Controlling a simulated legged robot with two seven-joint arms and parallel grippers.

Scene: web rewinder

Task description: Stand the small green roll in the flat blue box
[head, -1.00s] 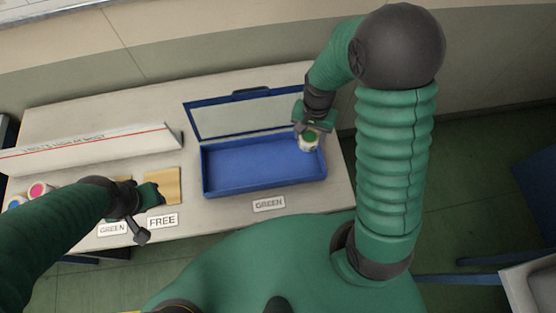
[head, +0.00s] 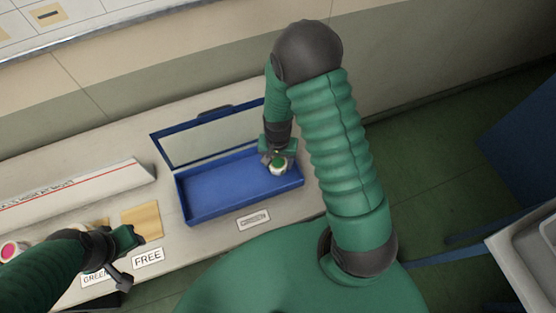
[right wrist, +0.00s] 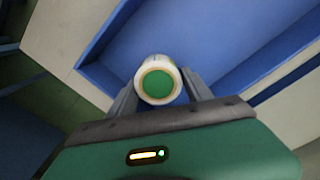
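The small green roll (head: 278,165), white-sided with a green end, is in my right gripper (head: 277,157). It shows over the right end of the flat blue box (head: 225,190), whose lid (head: 212,138) stands open at the back. In the right wrist view the roll (right wrist: 158,80) sits between the two fingers, green end facing the camera, with the blue box (right wrist: 215,35) behind it. I cannot tell whether it touches the box floor. My left gripper (head: 132,240) is low at the left, near a tan block; its fingers are unclear.
A long white carton (head: 75,192) lies at the back left. A pink-centred roll (head: 10,250) is at the far left. A label (head: 253,219) lies before the box.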

